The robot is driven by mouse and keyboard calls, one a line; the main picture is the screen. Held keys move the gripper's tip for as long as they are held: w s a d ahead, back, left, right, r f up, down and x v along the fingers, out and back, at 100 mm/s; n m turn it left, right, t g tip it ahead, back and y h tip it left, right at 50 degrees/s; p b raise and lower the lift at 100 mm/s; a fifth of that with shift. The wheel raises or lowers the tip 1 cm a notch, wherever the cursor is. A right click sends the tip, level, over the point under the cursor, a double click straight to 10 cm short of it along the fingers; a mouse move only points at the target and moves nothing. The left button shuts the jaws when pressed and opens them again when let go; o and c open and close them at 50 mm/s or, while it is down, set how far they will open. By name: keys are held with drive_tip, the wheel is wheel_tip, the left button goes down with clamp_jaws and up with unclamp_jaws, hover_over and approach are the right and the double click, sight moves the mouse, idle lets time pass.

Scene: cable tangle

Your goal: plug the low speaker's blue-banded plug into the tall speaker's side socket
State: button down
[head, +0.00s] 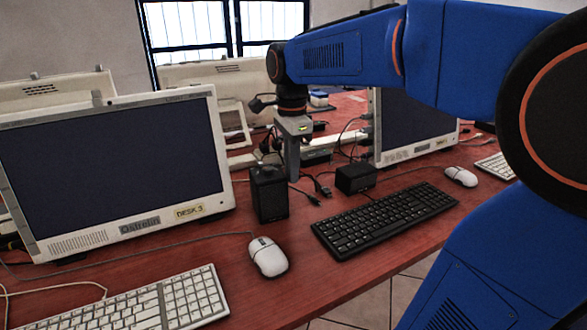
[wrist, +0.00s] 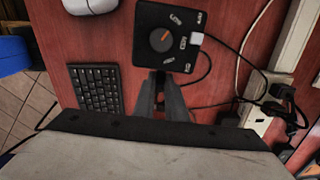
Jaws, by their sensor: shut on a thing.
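The tall speaker (head: 269,193) is a black box standing upright between the left monitor and the keyboard. In the wrist view its top (wrist: 168,50) shows, with an orange-marked knob. The low speaker (head: 356,178) is a smaller black box to its right. My gripper (head: 293,177) points down just behind and right of the tall speaker. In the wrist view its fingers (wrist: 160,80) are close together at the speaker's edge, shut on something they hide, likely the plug. I cannot see a blue band or the side socket. A dark cable runs beside the fingers.
Loose cable ends (head: 322,187) lie between the speakers. A white power strip (wrist: 257,115) holds several black plugs. The keyboard (head: 384,219) and white mouse (head: 268,256) lie in front.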

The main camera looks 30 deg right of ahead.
drive_tip(key=shift+a, duration=0.5)
idle(0.4)
drive_tip(key=c, duration=1.7)
unclamp_jaws()
drive_tip(key=shift+r, duration=0.15)
